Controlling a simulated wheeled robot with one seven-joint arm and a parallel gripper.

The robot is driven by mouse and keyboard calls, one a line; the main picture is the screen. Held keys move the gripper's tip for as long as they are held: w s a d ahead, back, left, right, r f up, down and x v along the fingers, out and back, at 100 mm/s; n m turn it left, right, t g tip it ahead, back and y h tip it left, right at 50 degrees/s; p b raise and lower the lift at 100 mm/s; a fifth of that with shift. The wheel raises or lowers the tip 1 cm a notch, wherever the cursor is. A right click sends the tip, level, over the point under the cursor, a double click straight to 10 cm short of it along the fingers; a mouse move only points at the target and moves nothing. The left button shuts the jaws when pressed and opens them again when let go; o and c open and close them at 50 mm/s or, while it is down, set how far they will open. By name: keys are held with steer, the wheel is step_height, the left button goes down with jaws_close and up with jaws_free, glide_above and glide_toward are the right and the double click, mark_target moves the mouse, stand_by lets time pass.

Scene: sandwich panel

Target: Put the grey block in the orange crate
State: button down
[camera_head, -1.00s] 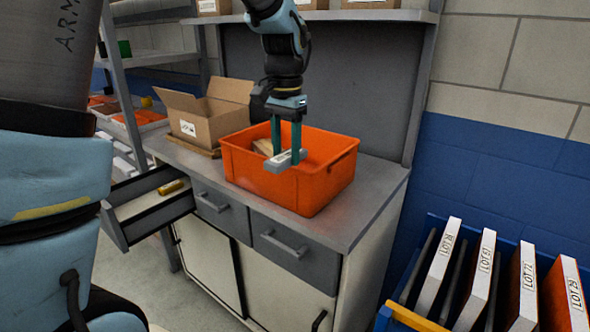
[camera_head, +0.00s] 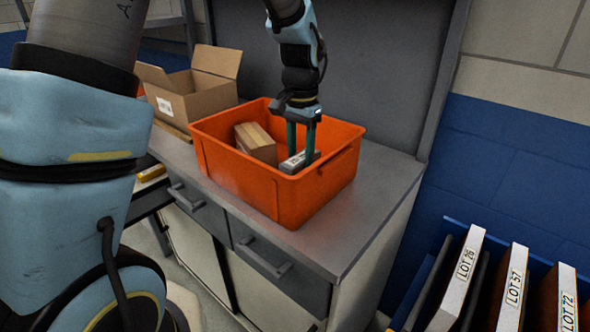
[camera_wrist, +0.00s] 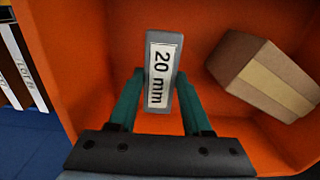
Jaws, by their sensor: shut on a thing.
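The orange crate (camera_head: 240,185) stands on the grey counter. My gripper (camera_head: 301,158) points down inside the crate's right part, its green fingers shut on the grey block (camera_head: 292,163). In the wrist view the grey block (camera_wrist: 153,110) carries a white "20 mm" label and sits between the two fingertips (camera_wrist: 158,95). The block is below the crate's rim; whether it touches the crate floor I cannot tell.
A brown cardboard block (camera_head: 256,143) lies in the crate, left of the grey block and apart from it. An open cardboard box (camera_head: 200,97) stands behind left. A blue rack of labelled lot panels (camera_head: 460,280) is at the lower right.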

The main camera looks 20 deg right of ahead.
mark_target(300, 157)
steer(key=shift+f+p, duration=0.6)
steer(key=shift+f, duration=2.35)
steer(key=shift+f, duration=0.1)
steer(key=shift+c, duration=1.7)
jaws_free()
step_height(300, 157, up, 12)
steer(key=shift+r+b, duration=0.15)
steer(key=shift+b, duration=1)
